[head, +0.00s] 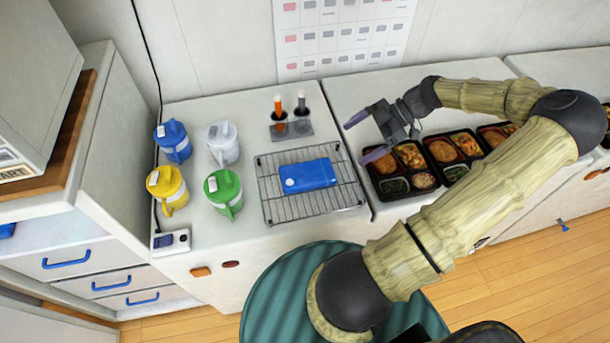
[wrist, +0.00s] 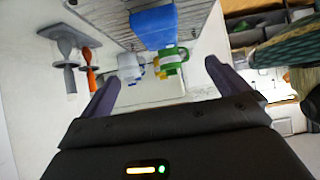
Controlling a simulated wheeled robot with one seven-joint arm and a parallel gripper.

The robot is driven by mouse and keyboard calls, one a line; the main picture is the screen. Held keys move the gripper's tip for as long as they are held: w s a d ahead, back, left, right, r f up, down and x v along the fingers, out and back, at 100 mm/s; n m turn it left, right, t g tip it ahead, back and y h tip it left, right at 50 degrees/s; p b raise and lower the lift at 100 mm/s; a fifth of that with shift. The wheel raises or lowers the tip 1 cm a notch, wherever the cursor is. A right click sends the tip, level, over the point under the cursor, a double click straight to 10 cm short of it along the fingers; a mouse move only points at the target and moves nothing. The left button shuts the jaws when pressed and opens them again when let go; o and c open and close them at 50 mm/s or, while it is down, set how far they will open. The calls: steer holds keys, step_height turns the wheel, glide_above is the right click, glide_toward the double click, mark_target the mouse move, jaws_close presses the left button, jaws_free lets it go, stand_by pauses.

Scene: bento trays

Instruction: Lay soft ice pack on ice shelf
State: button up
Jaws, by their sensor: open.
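A blue ice pack (head: 307,176) lies flat on a wire rack shelf (head: 330,204) on the counter. My gripper (head: 362,138) is open and empty, to the right of the ice pack and apart from it, above the left end of the bento trays. In the wrist view, my gripper's two fingers (wrist: 160,88) are spread with nothing between them. The blue ice pack (wrist: 154,26) shows beyond them on the rack (wrist: 105,18).
Bento trays (head: 433,165) with food stand in a row right of the rack. Blue, white, yellow and green jugs (head: 223,188) stand left. A small holder (head: 290,132) with orange and dark-handled tools stands behind the rack. A small white box (head: 170,243) sits at the front left.

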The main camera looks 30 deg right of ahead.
steer(key=p, duration=0.3)
glide_toward(307, 172)
steer(key=x, duration=0.5)
steer(key=shift+s, duration=0.15)
steer(key=shift+a+f, duration=0.15)
steer(key=shift+a, duration=0.15)
steer(key=p+x, duration=0.2)
steer(key=x, duration=0.1)
steer(key=shift+w+a+f, duration=0.15)
steer(key=shift+w+a, duration=0.05)
steer(key=shift+w, duration=0.2)
steer(key=shift+a+f, duration=0.25)
steer(key=shift+f, duration=0.15)
steer(key=shift+c, duration=0.4)
steer(key=c, duration=1.2)
step_height(307, 172, up, 10)
steer(key=shift+r+b, duration=0.1)
steer(key=shift+b, duration=0.95)
